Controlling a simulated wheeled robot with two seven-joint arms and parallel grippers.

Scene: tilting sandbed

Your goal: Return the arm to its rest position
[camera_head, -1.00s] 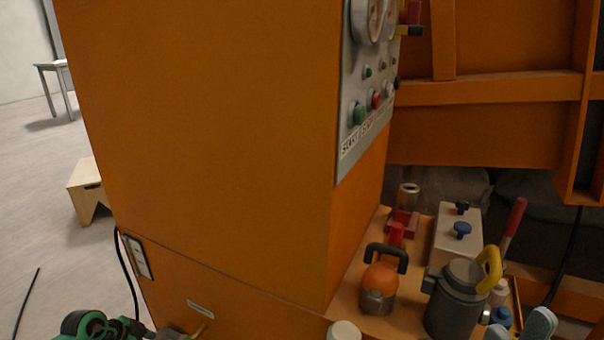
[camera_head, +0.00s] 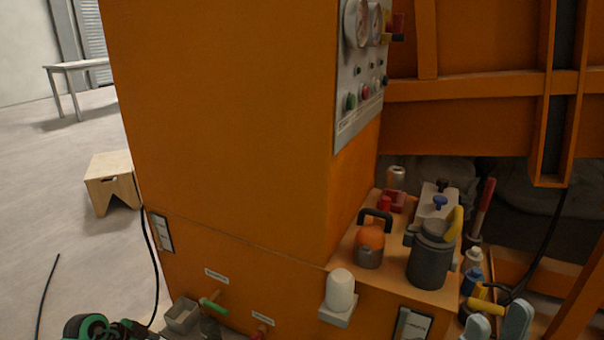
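My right gripper (camera_head: 497,322) shows at the bottom right edge as two pale blue-grey fingertips standing apart, with a gap between them. No object is seen held between them. The rest of this gripper and its arm are below the picture. My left gripper is not seen. A green and black part (camera_head: 88,326) shows at the bottom left edge; I cannot tell for sure what it is.
The orange cabinet (camera_head: 225,130) fills the middle, with a gauge panel (camera_head: 362,95). Its ledge holds a dark canister (camera_head: 428,262) and an orange flask (camera_head: 369,246). A white knob (camera_head: 340,290) sticks out in front. A wooden stool (camera_head: 112,182) stands on open floor at left.

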